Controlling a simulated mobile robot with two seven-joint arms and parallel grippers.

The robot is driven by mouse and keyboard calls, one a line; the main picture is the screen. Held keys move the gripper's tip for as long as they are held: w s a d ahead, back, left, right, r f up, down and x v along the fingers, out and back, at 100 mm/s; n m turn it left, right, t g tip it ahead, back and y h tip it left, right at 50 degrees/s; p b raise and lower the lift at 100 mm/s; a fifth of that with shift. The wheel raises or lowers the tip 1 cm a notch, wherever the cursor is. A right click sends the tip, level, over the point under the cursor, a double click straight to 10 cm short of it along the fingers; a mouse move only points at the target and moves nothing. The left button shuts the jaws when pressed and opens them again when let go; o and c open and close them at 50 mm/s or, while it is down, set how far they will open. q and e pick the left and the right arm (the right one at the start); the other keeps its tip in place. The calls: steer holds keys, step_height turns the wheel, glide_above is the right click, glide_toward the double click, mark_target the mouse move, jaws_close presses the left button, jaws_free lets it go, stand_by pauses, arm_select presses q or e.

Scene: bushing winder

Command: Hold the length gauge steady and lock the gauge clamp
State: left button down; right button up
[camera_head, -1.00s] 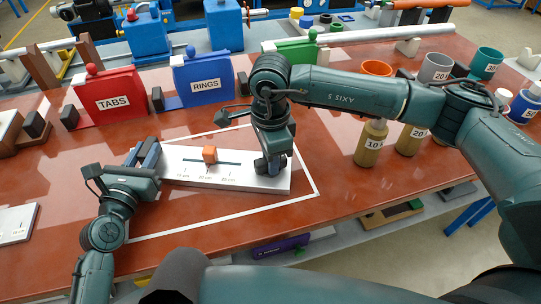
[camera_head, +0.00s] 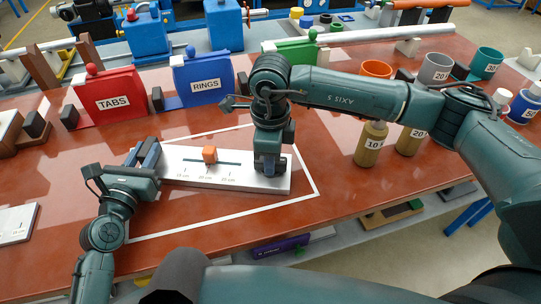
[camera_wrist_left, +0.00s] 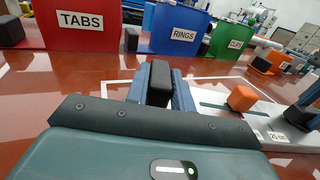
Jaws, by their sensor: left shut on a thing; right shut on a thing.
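The length gauge (camera_head: 196,179) is a long white block with a dark slot and printed centimetre marks, lying inside a white outline on the red-brown table. An orange slider block (camera_head: 209,154) sits on the slot near the 20 cm mark. My left gripper (camera_head: 149,155) is at the gauge's left end; the left wrist view shows its blue fingers shut on a dark upright block (camera_wrist_left: 158,84) there. My right gripper (camera_head: 270,168) points down at the gauge's right end and is shut on a part there, apparently the gauge clamp, which the fingers hide.
Red TABS (camera_head: 112,98), blue RINGS (camera_head: 203,82) and green (camera_head: 297,52) bins stand behind the gauge. Numbered bottles (camera_head: 371,145) and cups (camera_head: 437,67) stand at the right. A white plate (camera_head: 16,223) lies at the left edge. The table in front of the gauge is clear.

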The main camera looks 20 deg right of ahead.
steer(key=o, duration=1)
step_height(320, 180, up, 12)
steer(key=shift+r, duration=0.1)
arm_select(q)
steer(key=c, duration=1.1)
jaws_free()
